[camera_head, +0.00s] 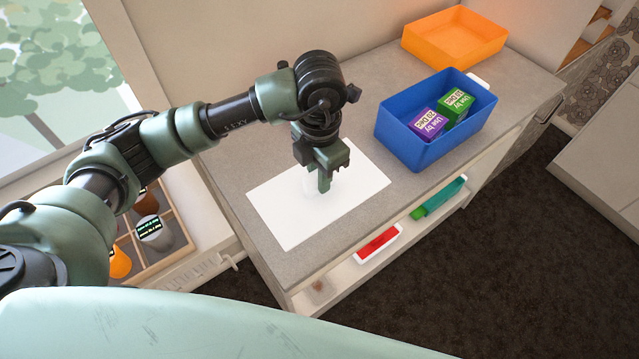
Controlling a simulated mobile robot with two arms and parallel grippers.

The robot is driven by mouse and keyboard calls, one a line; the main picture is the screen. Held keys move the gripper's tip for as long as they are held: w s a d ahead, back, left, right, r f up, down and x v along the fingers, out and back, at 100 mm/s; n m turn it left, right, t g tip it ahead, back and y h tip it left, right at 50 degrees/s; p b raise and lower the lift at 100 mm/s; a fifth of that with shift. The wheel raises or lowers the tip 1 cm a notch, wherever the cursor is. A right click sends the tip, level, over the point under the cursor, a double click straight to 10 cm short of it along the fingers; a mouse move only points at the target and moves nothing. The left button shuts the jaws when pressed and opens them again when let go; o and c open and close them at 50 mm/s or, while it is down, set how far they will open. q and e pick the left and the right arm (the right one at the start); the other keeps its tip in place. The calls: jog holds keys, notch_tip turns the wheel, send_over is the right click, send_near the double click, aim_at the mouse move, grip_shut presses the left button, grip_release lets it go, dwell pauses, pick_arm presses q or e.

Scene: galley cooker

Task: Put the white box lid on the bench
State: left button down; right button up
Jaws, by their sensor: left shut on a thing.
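The white box lid (290,222) is a flat white rectangle at the left part of the grey bench (232,160). It appears to lie flat on or just over the bench top; I cannot tell whether it touches. My left gripper (323,187) points down over the middle of the lid and is shut on it, at what looks like a pale round knob. The fingertips partly hide this knob. My right gripper is not in view.
A blue bin (408,150) with a purple box (427,125) and a green box (456,104) stands right of the lid. An orange tray (440,52) is behind it. A shelf under the bench holds a red item (377,243) and a green item (440,198).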

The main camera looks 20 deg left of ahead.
pick_arm(q)
notch_tip(320, 180, down, 3)
jog(key=shift+f+p, duration=0.15)
jog(key=shift+p, duration=0.25)
jog(key=shift+f, duration=0.5)
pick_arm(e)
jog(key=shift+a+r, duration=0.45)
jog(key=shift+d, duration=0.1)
pick_arm(q)
jog(key=shift+f, duration=0.15)
jog(key=c, duration=1.3)
grip_release()
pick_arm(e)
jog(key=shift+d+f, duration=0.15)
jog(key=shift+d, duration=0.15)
